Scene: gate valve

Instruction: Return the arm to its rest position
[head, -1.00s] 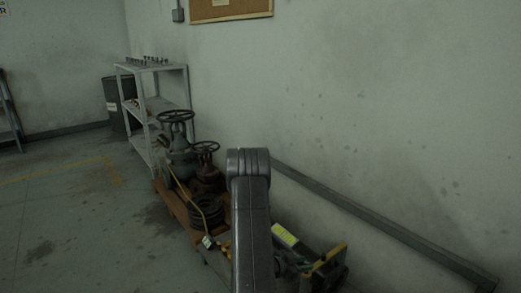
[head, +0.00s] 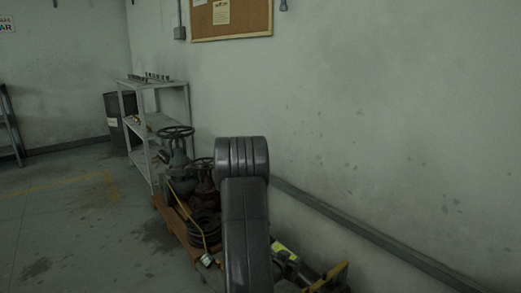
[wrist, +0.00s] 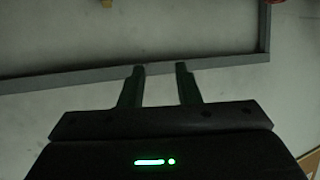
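My arm rises in the middle of the head view and hides part of what stands behind it; the gripper itself does not show there. In the wrist view my gripper (wrist: 160,68) has its two fingers apart, with nothing between them. Beyond the fingers are the pale wall and a grey rail along it. A gate valve with a dark handwheel (head: 175,132) stands on a wooden pallet left of my arm. A second, rusty valve (head: 203,178) stands beside it, partly hidden by my arm.
A grey shelf (head: 140,84) with small parts stands against the wall, with a dark bin (head: 113,115) behind it. A cork board (head: 232,16) hangs on the wall. A yellow-handled tool box (head: 335,275) is at lower right. The floor (head: 70,220) at left is clear.

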